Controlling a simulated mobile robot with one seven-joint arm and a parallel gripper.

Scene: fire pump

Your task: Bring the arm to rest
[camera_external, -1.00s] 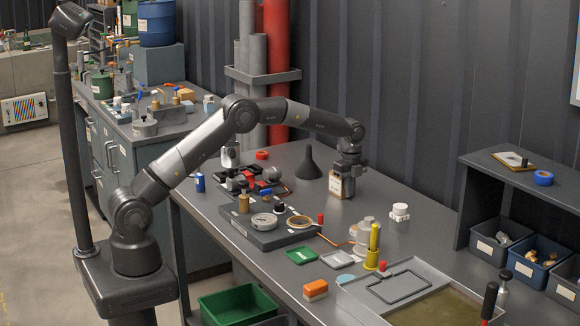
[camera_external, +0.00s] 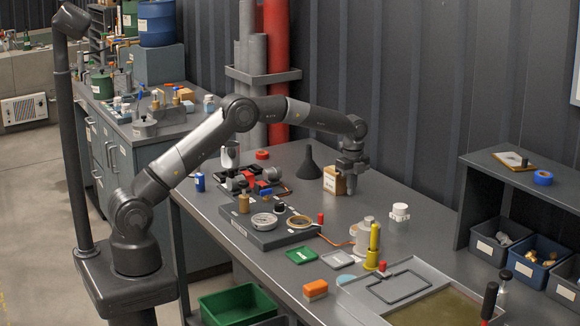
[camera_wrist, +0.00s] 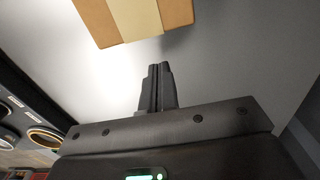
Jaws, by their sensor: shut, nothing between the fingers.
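My gripper (camera_external: 351,187) points down over the back part of the grey workbench (camera_external: 372,240), just in front of and to the right of a small cardboard box (camera_external: 332,181). In the wrist view my gripper (camera_wrist: 157,70) has its two dark fingers together with nothing between them. The cardboard box (camera_wrist: 110,22) with a pale tape band shows beyond the fingertips, apart from them. In the external view my gripper partly covers the box's right side.
A black funnel (camera_external: 309,163) stands left of the box. A white-capped jar (camera_external: 399,212) and a yellow cylinder (camera_external: 374,245) stand to the right and front. Bins (camera_external: 490,248) sit under a shelf at right.

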